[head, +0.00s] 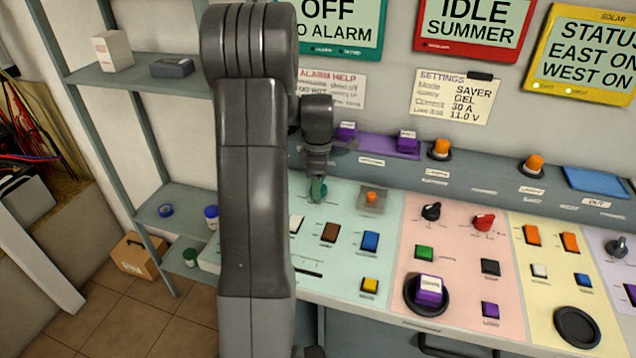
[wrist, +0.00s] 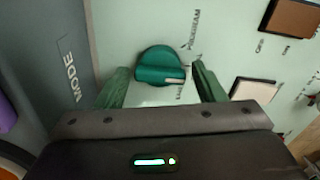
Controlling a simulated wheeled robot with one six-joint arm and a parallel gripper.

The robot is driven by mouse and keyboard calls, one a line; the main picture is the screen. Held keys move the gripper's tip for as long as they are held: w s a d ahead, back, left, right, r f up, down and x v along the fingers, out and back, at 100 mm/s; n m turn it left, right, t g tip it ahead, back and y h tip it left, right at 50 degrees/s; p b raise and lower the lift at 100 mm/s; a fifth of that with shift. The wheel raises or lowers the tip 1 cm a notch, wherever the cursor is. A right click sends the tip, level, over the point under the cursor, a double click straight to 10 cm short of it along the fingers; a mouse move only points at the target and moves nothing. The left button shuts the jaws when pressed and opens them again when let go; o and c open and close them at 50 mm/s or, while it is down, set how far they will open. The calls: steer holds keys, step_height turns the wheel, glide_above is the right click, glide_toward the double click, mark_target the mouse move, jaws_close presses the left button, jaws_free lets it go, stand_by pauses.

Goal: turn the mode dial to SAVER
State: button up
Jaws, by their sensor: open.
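A teal dial (wrist: 162,66) with a pale pointer mark sits on the pale green panel, beside a grey strip lettered MODE. In the wrist view its pointer lies to the right, near small lettering below the word PROGRAM; that lettering is too small to read surely. My gripper (wrist: 160,72) is open, with one green finger on each side of the dial and visible gaps. I cannot tell how deep the fingertips reach. In the head view my gripper (head: 318,186) points down at the dial's place, and my arm hides part of the panel.
A brown switch (head: 330,232), a blue switch (head: 370,241) and an orange button (head: 371,197) stand close to the right. A settings note (head: 455,97) on the wall reads SAVER, GEL. A screen (head: 335,22) above shows OFF. Shelves (head: 140,70) stand at left.

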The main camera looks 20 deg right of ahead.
steer(key=shift+f, duration=0.35)
steer(key=c, duration=0.8)
steer(key=m, duration=0.4)
steer(key=shift+m, duration=2.4)
